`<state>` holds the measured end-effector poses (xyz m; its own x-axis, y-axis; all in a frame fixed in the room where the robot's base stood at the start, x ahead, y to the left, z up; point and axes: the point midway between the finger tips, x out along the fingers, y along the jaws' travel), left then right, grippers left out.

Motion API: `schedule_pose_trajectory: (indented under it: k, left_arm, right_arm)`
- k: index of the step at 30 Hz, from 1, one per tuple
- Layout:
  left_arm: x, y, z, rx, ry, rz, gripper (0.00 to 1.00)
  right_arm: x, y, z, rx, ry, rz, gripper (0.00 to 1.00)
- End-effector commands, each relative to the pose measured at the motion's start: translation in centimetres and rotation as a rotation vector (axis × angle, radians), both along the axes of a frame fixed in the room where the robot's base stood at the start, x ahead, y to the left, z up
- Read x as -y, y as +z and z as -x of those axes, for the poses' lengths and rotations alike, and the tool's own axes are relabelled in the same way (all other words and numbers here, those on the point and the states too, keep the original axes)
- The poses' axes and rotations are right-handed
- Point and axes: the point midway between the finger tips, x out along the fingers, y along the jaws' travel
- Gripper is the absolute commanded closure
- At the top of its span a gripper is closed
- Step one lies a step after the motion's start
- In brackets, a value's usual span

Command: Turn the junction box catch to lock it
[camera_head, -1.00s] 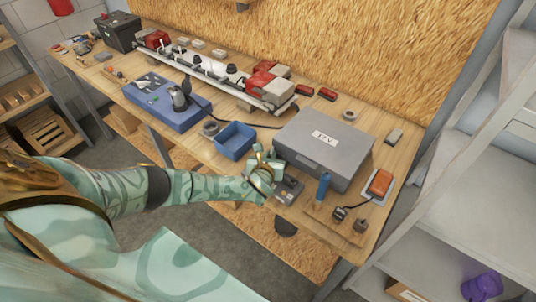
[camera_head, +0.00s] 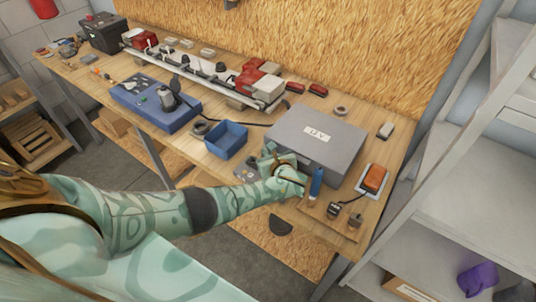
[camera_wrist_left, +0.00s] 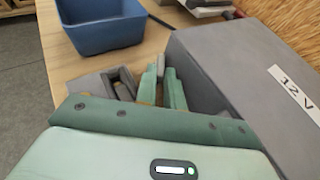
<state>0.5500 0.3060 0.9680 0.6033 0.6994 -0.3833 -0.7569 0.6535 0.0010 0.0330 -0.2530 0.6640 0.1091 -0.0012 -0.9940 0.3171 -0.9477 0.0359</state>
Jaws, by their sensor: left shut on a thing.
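The junction box, a grey lidded box (camera_head: 325,138) with a 12 V label, stands on the bench and fills the right of the left wrist view (camera_wrist_left: 225,75). My left gripper (camera_head: 275,160) is at the box's front left side. In the left wrist view its two green fingers (camera_wrist_left: 162,82) are close together, with a small grey piece (camera_wrist_left: 160,64) at their tips. This seems to be the catch; its shape and turn angle are mostly hidden by the fingers. My right gripper is in neither view.
A blue open bin (camera_head: 227,139) stands left of the box, and a grey slotted block (camera_head: 247,172) lies beside my gripper. A blue upright piece (camera_head: 316,183) and an orange device (camera_head: 374,178) stand to the right. The bench's front edge is close below my forearm.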

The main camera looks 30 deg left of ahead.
Motion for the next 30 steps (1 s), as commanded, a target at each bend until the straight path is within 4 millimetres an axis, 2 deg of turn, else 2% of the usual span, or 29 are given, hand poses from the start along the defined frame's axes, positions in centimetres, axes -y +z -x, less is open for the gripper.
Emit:
schedule_pose_trajectory:
  k: [8, 9, 11, 12, 25, 30]
  left_arm:
    - [0.0, 0.1, 0.0, 0.001, 0.0, 0.0, 1.0]
    - [0.0, 0.1, 0.0, 0.001, 0.0, 0.0, 0.87]
    - [0.0, 0.1, 0.0, 0.001, 0.0, 0.0, 0.71]
    - [0.0, 0.1, 0.0, 0.001, 0.0, 0.0, 0.68]
    - [-0.1, 0.1, 0.0, 0.001, -0.004, 0.0, 0.68]
    - [-0.6, 0.3, 0.4, -0.001, -0.084, -0.004, 0.68]
  right_arm:
    - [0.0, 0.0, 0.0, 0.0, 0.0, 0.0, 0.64]
    - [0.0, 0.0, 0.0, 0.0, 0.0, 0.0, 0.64]
    - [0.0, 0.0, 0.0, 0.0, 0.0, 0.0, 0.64]
    - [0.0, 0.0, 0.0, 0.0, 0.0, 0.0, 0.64]
    - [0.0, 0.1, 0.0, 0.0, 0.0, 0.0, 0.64]
    - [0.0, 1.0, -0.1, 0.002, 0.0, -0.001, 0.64]
